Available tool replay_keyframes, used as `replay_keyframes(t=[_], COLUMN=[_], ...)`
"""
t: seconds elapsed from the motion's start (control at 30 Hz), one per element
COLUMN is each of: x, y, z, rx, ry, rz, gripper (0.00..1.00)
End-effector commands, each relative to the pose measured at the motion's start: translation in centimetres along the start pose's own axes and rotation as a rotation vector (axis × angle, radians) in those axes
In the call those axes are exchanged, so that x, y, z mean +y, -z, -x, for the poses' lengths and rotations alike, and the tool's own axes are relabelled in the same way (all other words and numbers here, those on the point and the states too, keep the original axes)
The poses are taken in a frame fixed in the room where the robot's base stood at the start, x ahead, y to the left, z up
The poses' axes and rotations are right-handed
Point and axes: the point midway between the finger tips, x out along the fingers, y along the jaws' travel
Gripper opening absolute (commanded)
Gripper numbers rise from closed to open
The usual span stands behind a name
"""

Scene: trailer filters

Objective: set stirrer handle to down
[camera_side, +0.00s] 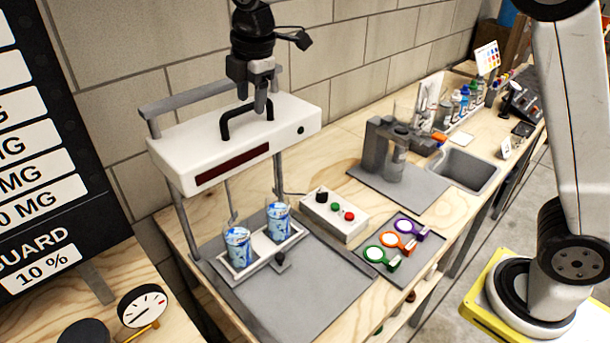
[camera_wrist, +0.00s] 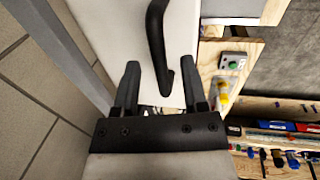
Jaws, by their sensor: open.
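The stirrer's white head (camera_side: 180,158) sits raised on a grey frame, above a grey base plate. Its black U-shaped handle (camera_side: 232,113) stands on the top of the head. Two glasses with blue-and-white contents, the left glass (camera_side: 238,248) and the right glass (camera_side: 278,222), stand in a holder below the head. My gripper (camera_side: 252,101) points down at the handle, with its fingers open. In the wrist view, the handle (camera_wrist: 156,35) reaches between the open fingers of my gripper (camera_wrist: 160,68). I cannot tell whether a finger touches it.
A white control box (camera_side: 334,215) with a black knob and buttons is right of the stirrer. A grey mat with several coloured ring tools (camera_side: 405,240) lies beside it. A grey device (camera_side: 385,150) and a sink (camera_side: 464,170) are farther right. A block wall is behind.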

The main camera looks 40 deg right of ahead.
Motion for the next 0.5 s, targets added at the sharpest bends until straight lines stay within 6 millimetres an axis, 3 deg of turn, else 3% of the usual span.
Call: replay_keyframes(t=[0.33,0.5], x=[0.01,0.01], y=[-0.01,0.00], z=[-0.32,-0.30], rx=[0.000,0.000], ry=[-0.001,-0.001], rz=[0.000,0.000], gripper=[0.52,0.00])
